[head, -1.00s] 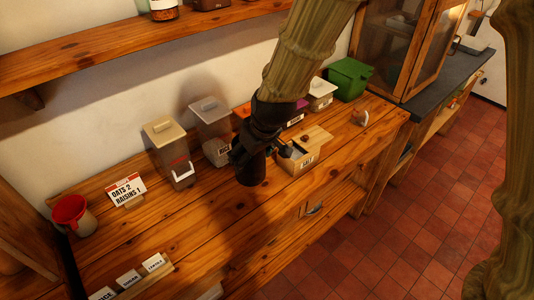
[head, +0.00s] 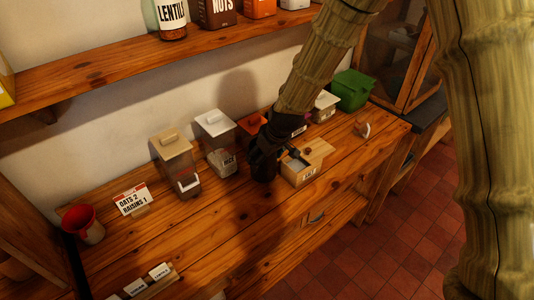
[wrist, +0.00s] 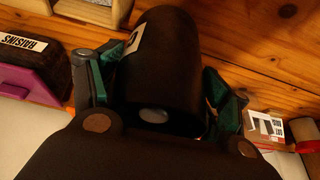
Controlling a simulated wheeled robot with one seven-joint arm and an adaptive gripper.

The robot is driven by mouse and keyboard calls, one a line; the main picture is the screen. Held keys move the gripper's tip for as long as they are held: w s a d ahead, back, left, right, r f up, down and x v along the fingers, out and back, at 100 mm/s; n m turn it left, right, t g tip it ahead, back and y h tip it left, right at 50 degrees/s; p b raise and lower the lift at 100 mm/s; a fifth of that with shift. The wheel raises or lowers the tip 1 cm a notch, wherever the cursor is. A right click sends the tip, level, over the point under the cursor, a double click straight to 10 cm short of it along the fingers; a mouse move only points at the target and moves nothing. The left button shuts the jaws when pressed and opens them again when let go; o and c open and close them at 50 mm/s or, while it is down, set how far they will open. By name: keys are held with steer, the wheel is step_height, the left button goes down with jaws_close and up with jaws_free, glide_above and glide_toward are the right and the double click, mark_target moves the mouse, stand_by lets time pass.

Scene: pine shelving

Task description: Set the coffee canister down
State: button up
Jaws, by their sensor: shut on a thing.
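The coffee canister is a dark, nearly black cylinder with a white label, seen in the wrist view (wrist: 165,50). My gripper (wrist: 157,88) is shut on it, with one green-padded finger on each side. In the head view my gripper (head: 274,148) is over the middle of the wooden counter (head: 225,215), beside the salt box. The canister (head: 262,166) shows there as a dark shape at the gripper, low over the counter and roughly upright. I cannot tell whether its base touches the wood.
The salt box (head: 308,168) stands close on the right. A clear bin with a white lid (head: 216,135) and a tan-lidded bin (head: 172,150) stand left. A green bin (head: 352,88) is farther right. An upper shelf (head: 130,62) holds jars.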

steer(key=shift+w+d+f+p, duration=0.2)
steer(key=shift+w+f+p, duration=0.15)
steer(key=shift+w, duration=0.25)
steer(key=shift+w+d+f+p, duration=0.15)
steer(key=shift+w+f+p, duration=0.15)
steer(key=shift+w, duration=0.25)
steer(key=shift+w+d+f, duration=0.15)
steer(key=shift+w+f, duration=0.25)
steer(key=shift+f, duration=0.05)
steer(key=shift+f, duration=0.2)
steer(key=o, duration=2.1)
steer(key=shift+s, duration=0.1)
